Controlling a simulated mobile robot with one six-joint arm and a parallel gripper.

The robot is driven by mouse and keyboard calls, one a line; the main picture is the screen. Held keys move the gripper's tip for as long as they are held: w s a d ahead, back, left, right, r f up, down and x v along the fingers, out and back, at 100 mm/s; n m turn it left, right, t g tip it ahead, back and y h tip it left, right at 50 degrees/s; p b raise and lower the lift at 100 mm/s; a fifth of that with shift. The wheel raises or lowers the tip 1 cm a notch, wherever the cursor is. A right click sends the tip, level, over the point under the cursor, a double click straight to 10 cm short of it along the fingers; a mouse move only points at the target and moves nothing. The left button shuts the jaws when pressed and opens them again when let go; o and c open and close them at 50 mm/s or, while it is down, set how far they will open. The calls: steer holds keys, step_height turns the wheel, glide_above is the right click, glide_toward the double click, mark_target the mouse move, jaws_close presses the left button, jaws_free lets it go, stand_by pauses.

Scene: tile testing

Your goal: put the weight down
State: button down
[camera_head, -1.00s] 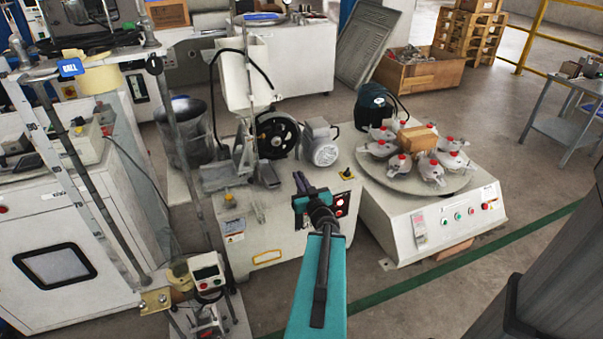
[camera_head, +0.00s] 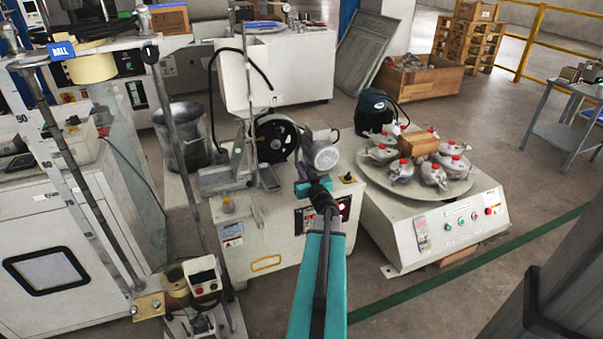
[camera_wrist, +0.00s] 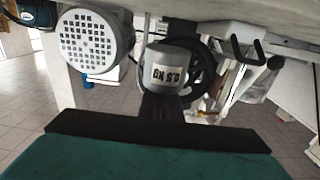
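The weight (camera_wrist: 170,70) is a grey metal cylinder with a white label that reads 0.5 kg, upside down in the wrist view. It sits right at the end of my gripper (camera_wrist: 165,104), whose dark purple fingers are closed on it; the fingertips are partly hidden by the weight. In the head view my gripper (camera_head: 304,187) is at the end of the teal arm, in front of the grey motor (camera_head: 320,152) and over the front of the white machine (camera_head: 262,235). I cannot make out the weight clearly there.
A turntable machine (camera_head: 430,235) with several red-capped jars stands to the right. A black pulley wheel (camera_head: 276,138) is behind my gripper. A tall frame with a marked scale (camera_head: 62,165) stands at the left. Open floor (camera_head: 400,310) lies at front right.

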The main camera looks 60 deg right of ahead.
steer(key=shift+w+d+f+b, duration=0.1)
steer(key=shift+w+d, duration=0.2)
steer(key=shift+d, duration=0.25)
steer(key=shift+w+d+r+b, duration=0.15)
steer(key=shift+w+d, duration=0.15)
steer(key=shift+d, duration=0.3)
steer(key=shift+w+d+f+b, duration=0.15)
steer(key=shift+w+d, duration=0.15)
steer(key=shift+d, duration=0.25)
steer(key=shift+f+b, duration=0.9)
steer(key=shift+f, duration=0.85)
steer(key=shift+f, duration=0.1)
steer(key=c, duration=2)
jaws_free()
steer(key=shift+f, duration=0.1)
